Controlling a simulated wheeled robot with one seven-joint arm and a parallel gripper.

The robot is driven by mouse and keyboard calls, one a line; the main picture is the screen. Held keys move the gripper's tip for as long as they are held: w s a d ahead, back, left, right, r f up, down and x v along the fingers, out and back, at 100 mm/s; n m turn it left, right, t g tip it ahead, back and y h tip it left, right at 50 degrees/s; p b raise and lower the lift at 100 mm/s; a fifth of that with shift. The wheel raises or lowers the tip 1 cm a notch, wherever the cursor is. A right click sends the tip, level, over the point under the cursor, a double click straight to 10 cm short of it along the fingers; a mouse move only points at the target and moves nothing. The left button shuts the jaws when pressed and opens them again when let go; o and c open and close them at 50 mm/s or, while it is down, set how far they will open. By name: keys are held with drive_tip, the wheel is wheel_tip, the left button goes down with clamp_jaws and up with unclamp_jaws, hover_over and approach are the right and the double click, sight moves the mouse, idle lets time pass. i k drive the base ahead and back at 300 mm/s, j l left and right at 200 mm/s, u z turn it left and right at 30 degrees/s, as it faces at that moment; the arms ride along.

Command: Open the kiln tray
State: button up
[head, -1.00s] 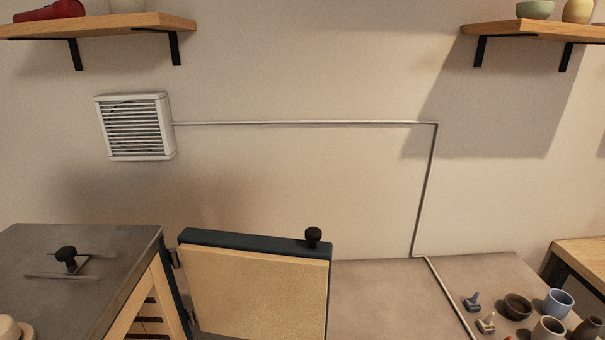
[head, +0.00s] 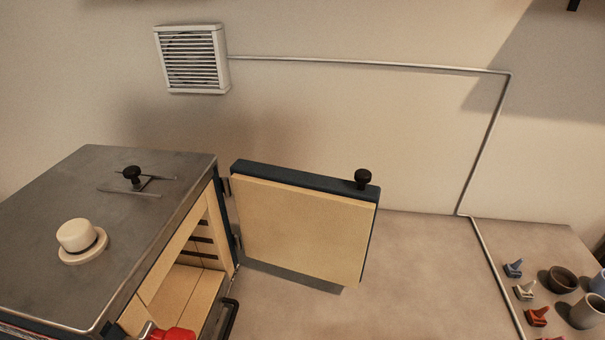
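The kiln (head: 90,220) is a grey-topped box at the lower left of the head view. The pale lined chamber (head: 178,290) shows through the opening. A dark bar-like handle (head: 229,318) shows at the bottom of the opening; I cannot tell whether it belongs to the tray. A red and grey part shows at the bottom edge, partly cut off. My gripper cannot be made out.
A white round plug (head: 77,238) and a black-knobbed slider (head: 134,176) are on the kiln top. The table (head: 400,270) is clear right of the door. Small tools (head: 525,291) and cups (head: 562,279) stand at the far right. A vent (head: 191,58) is on the wall.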

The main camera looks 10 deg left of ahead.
sight(192, 297)
drive_tip(key=l+u, duration=0.2)
drive_tip(key=u, duration=0.3)
drive_tip(key=l+u, duration=0.25)
drive_tip(key=u, duration=0.25)
drive_tip(key=l+u, duration=0.2)
drive_tip(key=u, duration=0.3)
drive_tip(key=k+l+u, duration=0.2)
drive_tip(key=l, duration=0.35)
drive_tip(key=k+l+u, duration=0.15)
drive_tip(key=k+l, duration=0.3)
drive_tip(key=k+l+u, duration=0.2)
drive_tip(key=k+l, duration=0.15)
drive_tip(key=l, duration=0.15)
drive_tip(key=i+j+z, duration=0.1)
drive_tip(key=i+j, duration=0.55)
drive_tip(key=j, duration=0.25)
drive_tip(key=i+j+z, duration=0.15)
drive_tip(key=i+j, duration=0.15)
drive_tip(key=j, duration=0.15)
